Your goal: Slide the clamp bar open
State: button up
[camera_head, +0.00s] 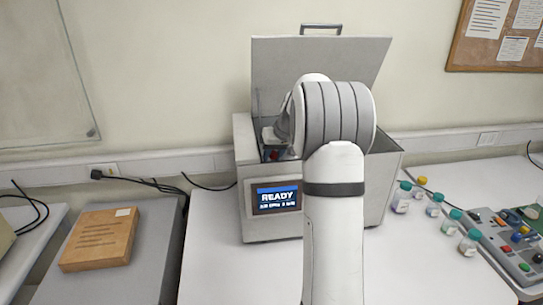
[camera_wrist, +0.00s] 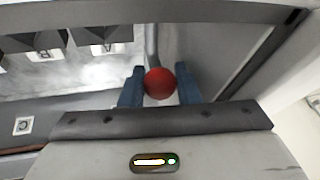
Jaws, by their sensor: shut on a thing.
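The grey testing machine (camera_head: 243,197) stands on the bench with its lid (camera_head: 370,60) raised. In the wrist view, a red ball-shaped knob (camera_wrist: 159,83) sits between the two blue fingers of my gripper (camera_wrist: 160,92), which is shut on it. A grey rod (camera_wrist: 152,42) runs away from behind the knob; I take it to be part of the clamp bar. In the head view my arm hides most of the machine's inside, and my gripper is mostly hidden behind my arm.
The machine's screen (camera_head: 277,197) reads READY. Several small bottles (camera_head: 402,197) and a control box with buttons (camera_head: 510,240) stand to the right. A brown box (camera_head: 99,240) lies at the left. In the wrist view, dark blocks with numbers (camera_wrist: 40,47) are beside the rod.

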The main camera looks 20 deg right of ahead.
grip_shut()
jog(key=shift+s+a+f+b, duration=0.1)
jog(key=shift+s+f+b, duration=0.2)
jog(key=shift+b, duration=0.4)
jog(key=shift+s+a+r+b, duration=0.15)
jog(key=shift+s+a+b, duration=0.1)
jog(key=shift+s+b, duration=0.55)
jog(key=shift+s, duration=0.1)
jog(key=o, duration=0.5)
grip_release()
jog(key=shift+o, duration=0.6)
jog(key=shift+s+r, duration=0.15)
jog(key=shift+r, duration=0.05)
